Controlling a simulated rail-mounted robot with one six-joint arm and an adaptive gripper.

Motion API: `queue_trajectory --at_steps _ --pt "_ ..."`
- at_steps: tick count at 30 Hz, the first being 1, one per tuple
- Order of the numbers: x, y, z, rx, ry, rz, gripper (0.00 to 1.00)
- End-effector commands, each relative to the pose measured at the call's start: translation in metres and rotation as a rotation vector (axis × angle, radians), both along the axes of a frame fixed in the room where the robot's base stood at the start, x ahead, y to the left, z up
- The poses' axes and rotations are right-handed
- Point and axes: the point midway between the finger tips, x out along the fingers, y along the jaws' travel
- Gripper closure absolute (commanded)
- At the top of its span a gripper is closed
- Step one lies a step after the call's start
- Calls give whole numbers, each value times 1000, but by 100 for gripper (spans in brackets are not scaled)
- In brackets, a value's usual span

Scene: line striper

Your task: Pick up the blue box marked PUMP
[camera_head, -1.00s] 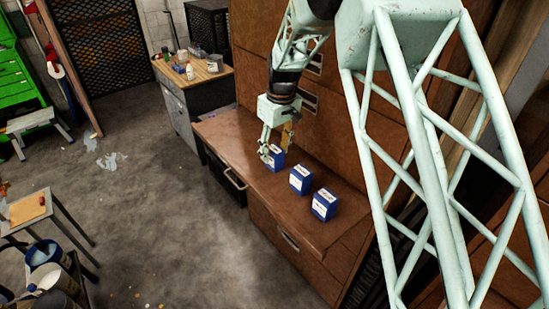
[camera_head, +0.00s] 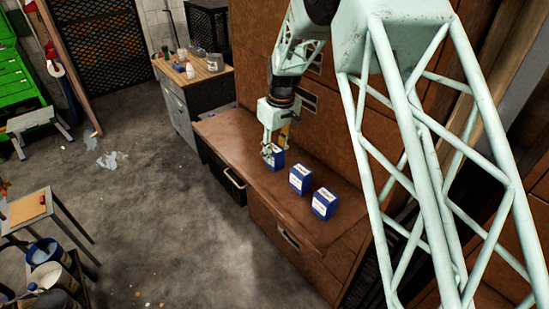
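Three blue boxes with white labels stand in a row on the brown bench top (camera_head: 237,137). The far box (camera_head: 278,160) is partly hidden by my gripper (camera_head: 269,157). The middle box (camera_head: 299,181) and the near box (camera_head: 324,204) stand free with small gaps between them. The label print is too small to read, so I cannot tell which box is marked PUMP. My gripper points down at the far box, with its fingers at or around it. I cannot tell whether the fingers touch or grip it.
A brown cabinet front (camera_head: 335,130) rises close behind the boxes. A wooden-topped grey cabinet (camera_head: 190,80) with bottles stands beyond the bench. The bench top in front of the far box is clear. Open floor (camera_head: 150,190) lies to the left.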

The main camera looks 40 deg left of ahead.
Motion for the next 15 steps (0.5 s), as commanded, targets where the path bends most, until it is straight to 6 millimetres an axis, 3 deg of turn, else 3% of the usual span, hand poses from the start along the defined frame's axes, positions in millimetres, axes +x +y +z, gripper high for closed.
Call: queue_trajectory --at_steps 4,15 --pt "0 0 0 0 0 0 83" --pt "0 0 4 1 0 0 84"
